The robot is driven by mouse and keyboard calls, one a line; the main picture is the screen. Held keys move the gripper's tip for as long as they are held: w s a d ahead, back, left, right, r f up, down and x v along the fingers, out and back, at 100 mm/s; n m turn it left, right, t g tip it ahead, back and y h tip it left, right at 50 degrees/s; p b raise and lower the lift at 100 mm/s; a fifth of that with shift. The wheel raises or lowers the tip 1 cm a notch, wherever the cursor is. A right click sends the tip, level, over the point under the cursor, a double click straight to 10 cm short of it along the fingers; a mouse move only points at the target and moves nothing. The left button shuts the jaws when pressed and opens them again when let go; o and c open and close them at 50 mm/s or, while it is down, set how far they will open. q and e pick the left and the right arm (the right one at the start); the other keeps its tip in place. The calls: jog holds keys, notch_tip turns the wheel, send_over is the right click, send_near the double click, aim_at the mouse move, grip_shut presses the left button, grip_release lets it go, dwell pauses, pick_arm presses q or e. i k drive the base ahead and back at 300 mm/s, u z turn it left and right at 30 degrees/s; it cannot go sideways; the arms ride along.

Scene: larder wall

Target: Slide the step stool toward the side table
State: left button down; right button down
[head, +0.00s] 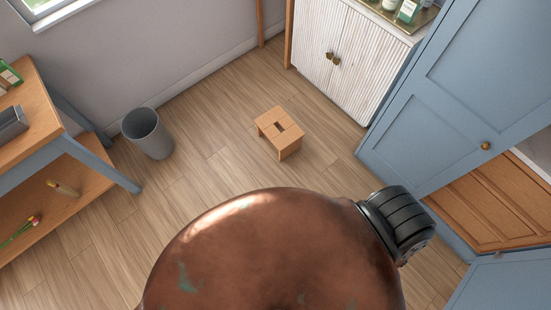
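The step stool (281,131) is a small light-wood stool with a slot in its top. It stands upright on the wooden floor near the middle of the head view, apart from everything around it. A wooden table with grey-blue legs (121,180) and a lower shelf stands at the left edge, partly cut off; it looks like the side table. Neither of my grippers is in view.
A grey bin (149,134) stands on the floor between the table and the stool. A white ribbed cabinet (345,61) stands behind the stool, and a blue cupboard (451,105) is at the right. The floor around the stool is clear. My own body fills the bottom middle.

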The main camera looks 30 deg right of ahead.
aim_at(288, 142)
jog(key=u, duration=0.05)
jog(key=i, duration=1.25)
jog(key=z, duration=1)
